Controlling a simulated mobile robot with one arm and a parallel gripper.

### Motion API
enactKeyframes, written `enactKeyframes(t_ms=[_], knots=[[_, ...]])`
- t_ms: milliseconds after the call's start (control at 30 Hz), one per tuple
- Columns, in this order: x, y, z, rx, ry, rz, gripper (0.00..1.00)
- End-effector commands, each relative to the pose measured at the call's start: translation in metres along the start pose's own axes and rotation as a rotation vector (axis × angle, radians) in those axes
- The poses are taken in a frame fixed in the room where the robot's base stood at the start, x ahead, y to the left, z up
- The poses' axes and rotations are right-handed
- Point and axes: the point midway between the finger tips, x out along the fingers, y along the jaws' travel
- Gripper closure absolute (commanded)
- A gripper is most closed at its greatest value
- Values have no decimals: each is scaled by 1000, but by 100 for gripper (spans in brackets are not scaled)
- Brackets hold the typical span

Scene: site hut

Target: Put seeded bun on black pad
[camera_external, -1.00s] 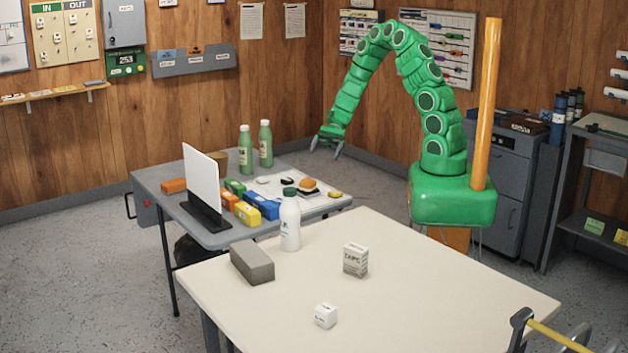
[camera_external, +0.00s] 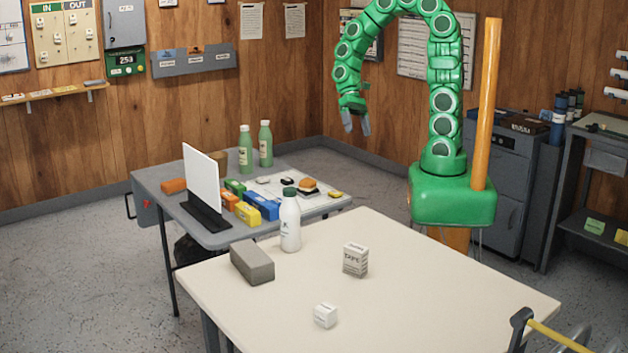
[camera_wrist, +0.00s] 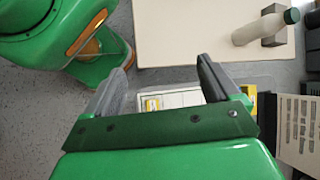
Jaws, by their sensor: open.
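The bun (camera_external: 307,183), small and orange-brown, is on a white sheet (camera_external: 318,204) at the right end of the grey table. A dark flat piece shows at its lower edge; I cannot tell whether the bun rests on it or only overlaps it. Another small black item (camera_external: 287,181), possibly the black pad, lies left of the bun. My gripper (camera_external: 356,124) hangs open and empty, above and to the right of the bun. In the wrist view my open gripper (camera_wrist: 160,68) has part of the white sheet (camera_wrist: 182,98) showing between its fingers; I make out no bun there.
Green bottles (camera_external: 245,150), coloured blocks (camera_external: 262,205) and an upright white panel (camera_external: 202,179) stand on the grey table (camera_external: 165,185). The cream table (camera_external: 420,285) in front holds a white bottle (camera_external: 290,222), grey block (camera_external: 252,263) and small boxes (camera_external: 355,260).

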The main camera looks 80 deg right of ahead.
Motion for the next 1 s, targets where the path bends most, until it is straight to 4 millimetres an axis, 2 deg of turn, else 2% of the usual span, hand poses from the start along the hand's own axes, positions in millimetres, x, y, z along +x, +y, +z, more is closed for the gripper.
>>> enactKeyframes(t_ms=[100, 500, 800, 1000], knots=[[-2, 5, 22, -83, 37, 74, 11], [-15, 34, 80, -324, 149, 302, 11], [-29, 64, 114, -474, 239, 460, 11], [-40, 79, 127, -535, 291, 531, 11]])
